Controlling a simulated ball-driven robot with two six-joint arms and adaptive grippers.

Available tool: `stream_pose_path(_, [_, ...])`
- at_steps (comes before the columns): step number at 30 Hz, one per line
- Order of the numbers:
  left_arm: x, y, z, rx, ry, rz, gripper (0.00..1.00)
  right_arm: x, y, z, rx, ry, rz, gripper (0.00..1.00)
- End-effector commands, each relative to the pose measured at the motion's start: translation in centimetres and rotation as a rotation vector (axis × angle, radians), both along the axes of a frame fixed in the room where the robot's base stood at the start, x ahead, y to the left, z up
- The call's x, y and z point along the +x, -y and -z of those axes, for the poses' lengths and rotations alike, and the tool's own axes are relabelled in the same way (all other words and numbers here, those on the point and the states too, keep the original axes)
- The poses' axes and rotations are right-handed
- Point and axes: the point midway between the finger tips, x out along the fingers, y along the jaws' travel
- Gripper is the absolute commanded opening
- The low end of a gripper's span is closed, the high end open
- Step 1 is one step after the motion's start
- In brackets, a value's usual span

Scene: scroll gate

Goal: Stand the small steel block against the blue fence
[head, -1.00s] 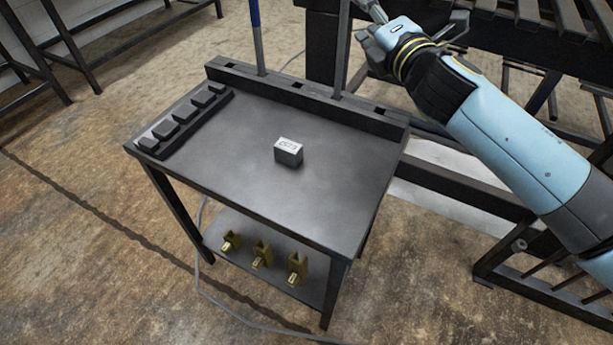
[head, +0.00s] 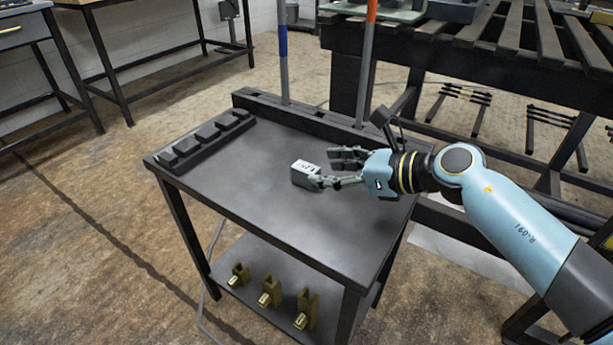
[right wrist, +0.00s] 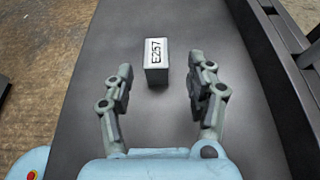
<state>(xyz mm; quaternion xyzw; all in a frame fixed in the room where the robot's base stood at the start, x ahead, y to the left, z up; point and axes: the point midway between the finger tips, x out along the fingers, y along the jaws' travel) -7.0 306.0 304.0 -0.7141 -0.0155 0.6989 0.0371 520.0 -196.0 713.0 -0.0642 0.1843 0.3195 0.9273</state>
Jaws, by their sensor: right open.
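The small steel block (head: 305,174) lies on the dark table top with a white, lettered label on its upper face. It also shows in the right wrist view (right wrist: 157,64), framed between my fingers. My right gripper (head: 334,168) is open, its fingertips at the block's right side in the head view. In the right wrist view the spread fingers (right wrist: 158,78) have a gap on both sides of the block. No separate blue fence is clear. My left gripper is not in view.
A dark rail (head: 300,112) runs along the table's back edge. A dark rack with several blocks (head: 205,138) sits at the left edge. Brass-coloured pieces (head: 270,291) stand on the lower shelf. The front table top is clear.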

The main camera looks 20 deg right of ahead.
Motion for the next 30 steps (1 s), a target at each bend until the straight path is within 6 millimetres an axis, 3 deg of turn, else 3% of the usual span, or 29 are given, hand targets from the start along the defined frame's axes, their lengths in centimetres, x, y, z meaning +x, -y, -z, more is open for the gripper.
stream_pose_path(6, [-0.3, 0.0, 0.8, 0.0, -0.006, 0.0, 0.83, 2.3, -2.4, 1.3, 0.003, 0.0, 0.001, 0.56])
stream_pose_path(16, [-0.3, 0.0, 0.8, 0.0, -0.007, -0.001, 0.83, 2.8, -2.7, 1.4, 0.001, -0.001, 0.0, 0.54])
stream_pose_path(28, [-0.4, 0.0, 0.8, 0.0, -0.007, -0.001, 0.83, 2.8, -2.7, 1.4, 0.002, 0.0, 0.001, 0.02])
stream_pose_path(30, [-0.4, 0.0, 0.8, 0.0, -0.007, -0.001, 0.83, 2.8, -2.7, 1.4, 0.002, 0.0, 0.001, 0.0])
